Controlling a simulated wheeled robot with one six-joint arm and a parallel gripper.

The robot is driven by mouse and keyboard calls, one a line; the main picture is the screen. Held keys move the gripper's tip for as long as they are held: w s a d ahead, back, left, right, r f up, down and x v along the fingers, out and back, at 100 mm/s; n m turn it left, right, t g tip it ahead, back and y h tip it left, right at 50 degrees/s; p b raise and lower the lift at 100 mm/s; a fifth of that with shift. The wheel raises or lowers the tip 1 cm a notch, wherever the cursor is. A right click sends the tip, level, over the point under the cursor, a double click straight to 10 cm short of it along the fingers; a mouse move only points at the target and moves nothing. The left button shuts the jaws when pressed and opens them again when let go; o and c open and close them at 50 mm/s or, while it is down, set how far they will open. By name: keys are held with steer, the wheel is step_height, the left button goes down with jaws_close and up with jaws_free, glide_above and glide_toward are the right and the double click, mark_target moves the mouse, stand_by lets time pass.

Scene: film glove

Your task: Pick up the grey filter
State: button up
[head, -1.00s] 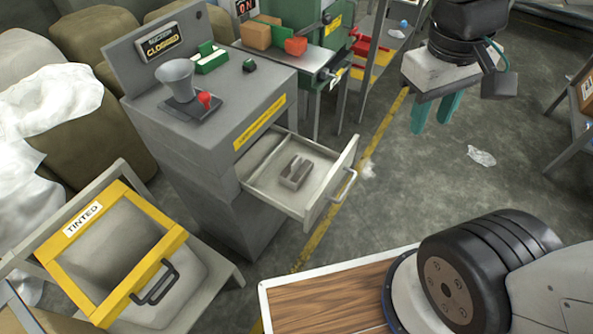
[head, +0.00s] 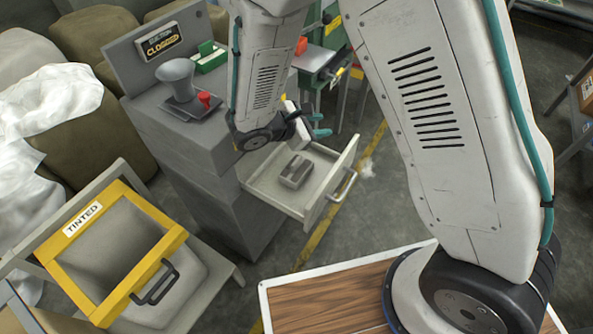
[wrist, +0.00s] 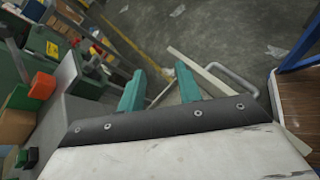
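The grey filter (head: 296,171), a small grey block with a recess in its top, lies in the pulled-out drawer (head: 329,190) of the grey machine. My gripper (head: 319,126) shows partly behind my arm in the head view, above and beyond the drawer's back part. Its two teal fingers point to the right there. In the wrist view my gripper (wrist: 159,86) has its fingers spread apart, with nothing visible between them. The drawer's rim and handle (wrist: 238,78) show past the fingers. The filter is not visible in the wrist view.
The grey machine (head: 185,140) carries a funnel (head: 177,78) and a red knob (head: 205,99) on top, close to my arm. A yellow-framed bin marked TINTED (head: 118,250) stands at the left. A green machine (wrist: 15,75) is beside my gripper. Floor right of the drawer is open.

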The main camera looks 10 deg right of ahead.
mark_target(295, 162)
steer(key=a+f+n+t, duration=0.1)
steer(key=a+f+n, duration=0.1)
steer(key=f, duration=0.3)
steer(key=a+f+n+t+y, duration=0.1)
steer(key=a+f+n+t, duration=0.1)
steer(key=f, duration=0.3)
steer(key=a+f+n+t+y, duration=0.1)
steer(key=a+f+n, duration=0.3)
steer(key=f, duration=0.1)
steer(key=shift+w+a+f+t, duration=0.15)
steer(key=shift+a+f+t, duration=0.1)
steer(key=shift+f+t, duration=0.15)
steer(key=shift+w+d+f, duration=0.15)
steer(key=x, duration=0.7)
steer(key=shift+d, duration=0.15)
jaws_close()
